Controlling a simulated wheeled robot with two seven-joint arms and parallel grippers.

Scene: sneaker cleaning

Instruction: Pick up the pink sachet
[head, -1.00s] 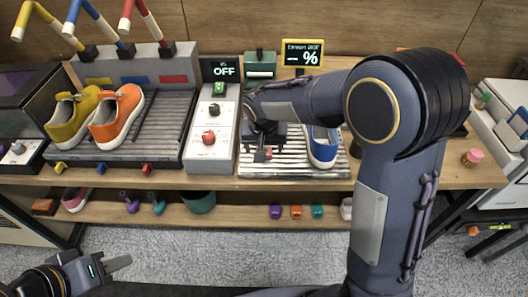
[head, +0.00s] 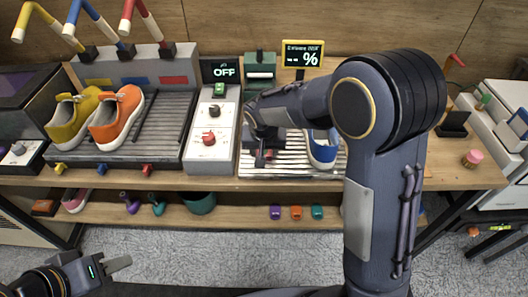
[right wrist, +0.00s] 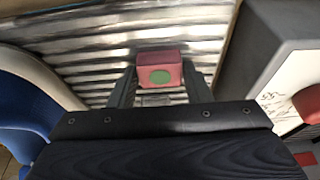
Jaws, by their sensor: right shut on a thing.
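The pink sachet (right wrist: 160,70) is a small pink-red block with a green round mark in the right wrist view. It sits between the two fingers of my right gripper (right wrist: 160,92), which is shut on it over a ribbed metal tray (right wrist: 85,62). In the head view my right gripper (head: 265,158) is over the left part of the same tray, and only a little of the sachet shows there. I cannot tell whether the sachet still touches the tray. My left gripper (head: 118,266) is at the lower left, away from the table.
A blue and white shoe (head: 322,148) stands on the tray right of my right gripper; its blue side shows in the right wrist view (right wrist: 25,90). A control box (head: 212,140) with a red knob stands just left of the tray. Yellow and orange shoes (head: 118,118) stand further left.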

